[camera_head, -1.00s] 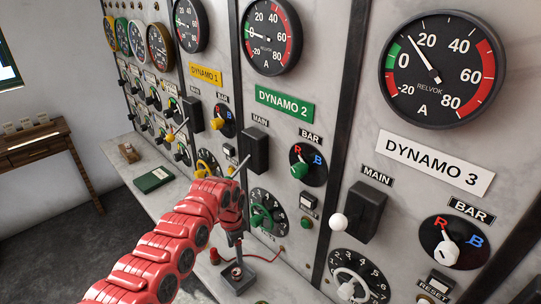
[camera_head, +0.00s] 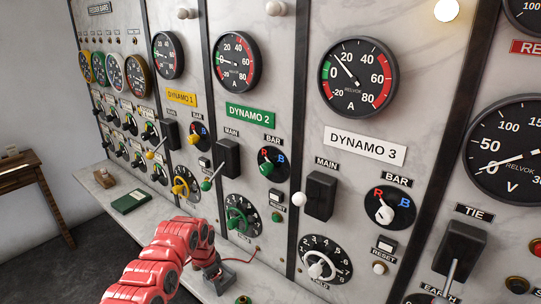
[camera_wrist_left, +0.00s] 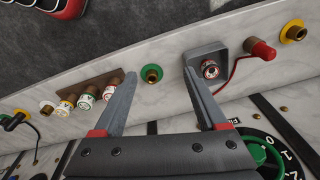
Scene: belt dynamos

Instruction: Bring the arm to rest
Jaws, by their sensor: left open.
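My left arm (camera_head: 165,262), red and jointed, comes in from the bottom left of the head view and bends down at the shelf in front of the Dynamo 2 panel. Its gripper is mostly hidden there by the arm. In the left wrist view my left gripper (camera_wrist_left: 158,76) is open, its two grey fingers spread with nothing between them. Beyond the fingertips are a green-ringed brass socket (camera_wrist_left: 151,74) and a grey box with a round socket (camera_wrist_left: 208,68). My right gripper is not in view.
A marble switchboard with levers and knobs runs along the arm's right; the Dynamo 2 main lever (camera_head: 205,185) sticks out. The shelf holds a green book (camera_head: 131,201) and a wooden rack (camera_wrist_left: 92,90) with several fuses. Open floor (camera_head: 100,262) lies left of the shelf.

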